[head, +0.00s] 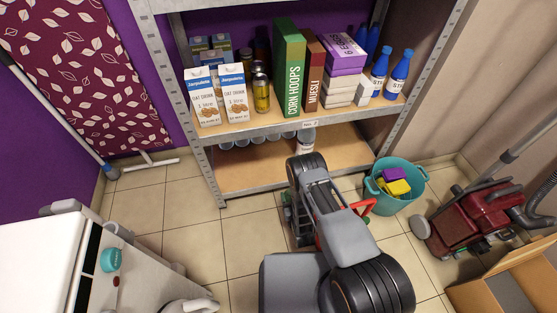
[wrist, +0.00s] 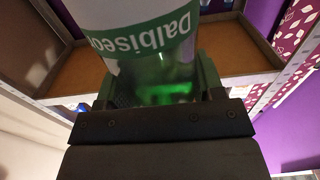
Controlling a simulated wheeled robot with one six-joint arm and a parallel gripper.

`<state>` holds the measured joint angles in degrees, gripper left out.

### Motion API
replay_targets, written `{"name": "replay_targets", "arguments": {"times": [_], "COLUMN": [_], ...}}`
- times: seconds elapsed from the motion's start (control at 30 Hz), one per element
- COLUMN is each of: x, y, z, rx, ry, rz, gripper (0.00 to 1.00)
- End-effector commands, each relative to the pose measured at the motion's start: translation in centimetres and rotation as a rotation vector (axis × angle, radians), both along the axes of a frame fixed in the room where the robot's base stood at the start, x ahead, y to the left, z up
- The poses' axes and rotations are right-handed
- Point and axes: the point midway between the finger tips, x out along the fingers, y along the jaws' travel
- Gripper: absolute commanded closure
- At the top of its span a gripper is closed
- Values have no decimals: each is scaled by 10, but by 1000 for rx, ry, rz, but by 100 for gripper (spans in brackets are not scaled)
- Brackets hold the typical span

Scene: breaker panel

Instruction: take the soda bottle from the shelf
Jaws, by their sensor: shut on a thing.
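The soda bottle (wrist: 135,20) fills the top middle of the wrist view. It is green and see-through with a white and green label, whose lettering is upside down in this view. My gripper (wrist: 157,88) is shut on it, with one dark green finger on each side. In the head view a bottle with a pale label (head: 306,140) shows at the front of the lower shelf, just beyond my arm, and my gripper is hidden there. Its base is hidden, so I cannot tell whether it touches the shelf.
A teal bucket (head: 376,200) stands at the right front, with a red vacuum cleaner (head: 465,215) beyond.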

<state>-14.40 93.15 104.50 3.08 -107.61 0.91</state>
Motion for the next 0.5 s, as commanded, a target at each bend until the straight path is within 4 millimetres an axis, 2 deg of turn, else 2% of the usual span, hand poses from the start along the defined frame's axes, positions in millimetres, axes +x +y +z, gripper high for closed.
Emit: {"name": "replay_targets", "arguments": {"times": [0.37, 0.5], "x": [-49, -52], "y": [-10, -10], "z": [0, 4], "rx": [-1, -1], "ry": [7, 6], "rz": [1, 0], "gripper": [61, 61]}}
